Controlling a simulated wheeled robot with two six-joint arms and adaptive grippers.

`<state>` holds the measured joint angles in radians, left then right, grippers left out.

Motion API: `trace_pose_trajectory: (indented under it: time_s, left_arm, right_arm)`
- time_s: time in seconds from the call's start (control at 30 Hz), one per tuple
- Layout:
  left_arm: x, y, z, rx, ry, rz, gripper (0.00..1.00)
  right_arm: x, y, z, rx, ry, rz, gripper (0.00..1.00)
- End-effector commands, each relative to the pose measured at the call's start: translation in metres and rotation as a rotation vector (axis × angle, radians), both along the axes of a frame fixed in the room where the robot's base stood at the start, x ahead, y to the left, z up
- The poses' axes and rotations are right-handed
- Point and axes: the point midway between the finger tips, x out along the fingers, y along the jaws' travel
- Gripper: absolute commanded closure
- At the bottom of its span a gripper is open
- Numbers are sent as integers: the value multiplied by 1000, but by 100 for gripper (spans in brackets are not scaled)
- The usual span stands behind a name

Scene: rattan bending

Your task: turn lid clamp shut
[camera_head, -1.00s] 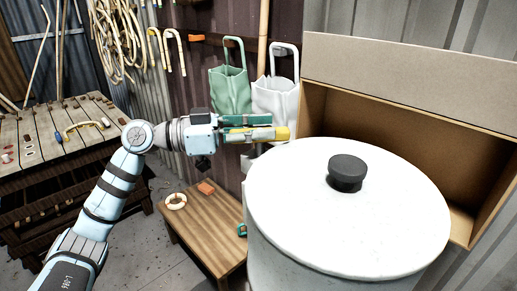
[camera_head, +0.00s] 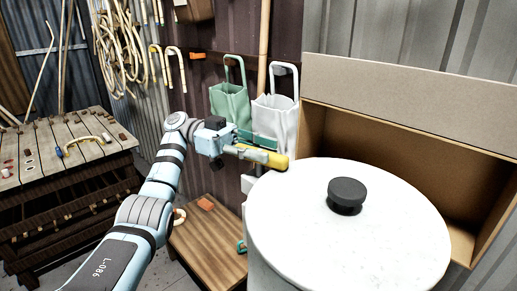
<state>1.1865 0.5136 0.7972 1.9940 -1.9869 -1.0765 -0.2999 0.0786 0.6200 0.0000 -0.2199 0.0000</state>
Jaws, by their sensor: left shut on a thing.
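The large white drum (camera_head: 262,268) stands at the lower right with its round white lid (camera_head: 400,215) on top and a black knob (camera_head: 347,192) in the middle. My left gripper (camera_head: 262,150) is at the lid's far left edge, shut on a yellow handle (camera_head: 276,161). The handle's rounded end points right and slightly down, just above the rim. Small white parts (camera_head: 248,184) show beside the rim below it; the gripper and rim hide how the handle joins them. A small green part (camera_head: 241,246) shows lower on the drum's left side. My right gripper is out of view.
An open cardboard box (camera_head: 405,137) stands behind the drum. Green (camera_head: 230,104) and white (camera_head: 273,118) bags hang on the wall. A low wooden table (camera_head: 212,245) with an orange block (camera_head: 205,204) is left of the drum; a slatted workbench (camera_head: 60,150) is farther left.

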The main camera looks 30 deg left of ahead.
Motion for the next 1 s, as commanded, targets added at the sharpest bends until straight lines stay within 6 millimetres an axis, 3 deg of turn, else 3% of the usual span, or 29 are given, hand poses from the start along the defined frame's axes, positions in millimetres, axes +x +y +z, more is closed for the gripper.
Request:
trace_pose_trajectory:
  time_s: [0.43, 0.47, 0.6, 1.0]
  left_arm:
    - [0, 0, -2, 3, 4, -12, 100]
    - [0, 0, -2, 3, 4, -12, 77]
    - [0, 0, -2, 3, 4, -11, 58]
    - [0, 0, -1, 2, 2, -10, 58]
  right_arm:
    - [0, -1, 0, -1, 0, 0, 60]
    - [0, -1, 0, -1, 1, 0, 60]
    - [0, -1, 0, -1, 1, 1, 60]
    - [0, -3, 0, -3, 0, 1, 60]
